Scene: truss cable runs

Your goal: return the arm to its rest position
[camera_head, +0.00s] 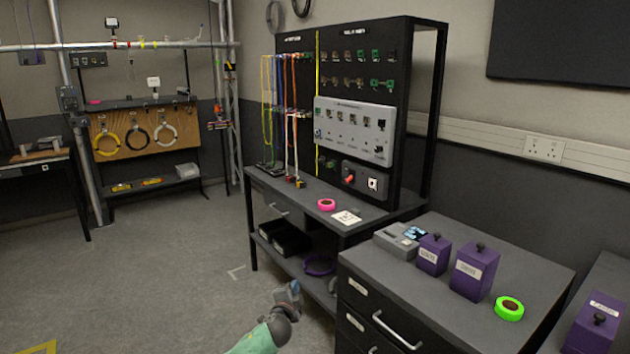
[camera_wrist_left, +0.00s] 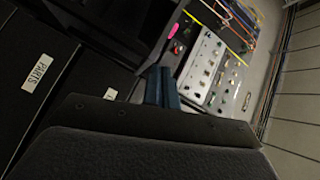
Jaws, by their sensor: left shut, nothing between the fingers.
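My left gripper (camera_head: 287,296) shows at the bottom middle of the head view, at the end of a green and grey arm. It is in the air over the grey floor, left of the dark drawer cabinet (camera_head: 362,292). In the left wrist view its blue-grey fingers (camera_wrist_left: 162,86) are together with nothing between them. The large dark grey form across the bottom of that view is close to the camera. My right gripper is in neither view.
A black workbench (camera_head: 330,191) with a panel of hanging cables stands behind, holding a pink tape roll (camera_head: 326,204). The cabinet top carries purple boxes (camera_head: 474,271) and a green tape roll (camera_head: 509,308). Open floor (camera_head: 165,260) lies to the left.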

